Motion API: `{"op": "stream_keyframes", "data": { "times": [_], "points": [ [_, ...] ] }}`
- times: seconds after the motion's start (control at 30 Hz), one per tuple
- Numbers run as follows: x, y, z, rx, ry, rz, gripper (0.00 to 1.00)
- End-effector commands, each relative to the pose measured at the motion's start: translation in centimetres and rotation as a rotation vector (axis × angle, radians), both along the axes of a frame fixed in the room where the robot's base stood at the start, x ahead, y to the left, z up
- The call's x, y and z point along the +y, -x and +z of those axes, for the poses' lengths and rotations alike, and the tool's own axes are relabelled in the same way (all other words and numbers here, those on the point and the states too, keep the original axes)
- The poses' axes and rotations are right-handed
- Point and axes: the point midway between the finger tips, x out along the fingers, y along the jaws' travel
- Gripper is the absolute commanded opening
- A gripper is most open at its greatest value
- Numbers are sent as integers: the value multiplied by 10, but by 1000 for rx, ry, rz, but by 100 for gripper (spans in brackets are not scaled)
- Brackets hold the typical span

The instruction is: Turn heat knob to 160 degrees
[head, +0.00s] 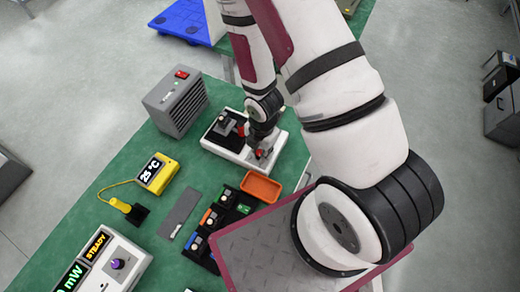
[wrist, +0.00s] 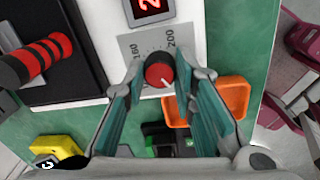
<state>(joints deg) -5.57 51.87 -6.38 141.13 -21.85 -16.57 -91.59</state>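The heat knob (wrist: 159,74), red-topped with a black skirt, sits on a grey dial plate (wrist: 128,44) of the white heating unit (wrist: 105,20). A pale pointer mark on the knob faces down and right in the wrist view. The printed 160 is left of the knob and 200 is above right. My gripper (wrist: 163,78) is open, with its teal-padded fingers on either side of the knob; I cannot tell if they touch it. In the head view, my gripper (head: 262,146) is over the right part of the unit (head: 226,146), mostly hiding the knob.
A partly cut-off red display (wrist: 150,8) is above the dial. A black block with a red-ringed handle (wrist: 38,58) is left of the knob. An orange tray (head: 261,188) stands close by. A grey fan box (head: 176,102) and yellow thermometer (head: 157,174) are left.

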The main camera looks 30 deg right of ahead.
Motion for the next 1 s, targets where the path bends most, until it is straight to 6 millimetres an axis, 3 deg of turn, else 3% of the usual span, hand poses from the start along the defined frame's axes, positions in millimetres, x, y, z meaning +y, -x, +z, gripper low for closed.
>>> {"op": "stream_keyframes", "data": {
  "times": [0.47,1.0],
  "points": [
    [0,2,1,2,1,-67,0],
    [0,3,1,3,1,-518,0]
  ]
}}
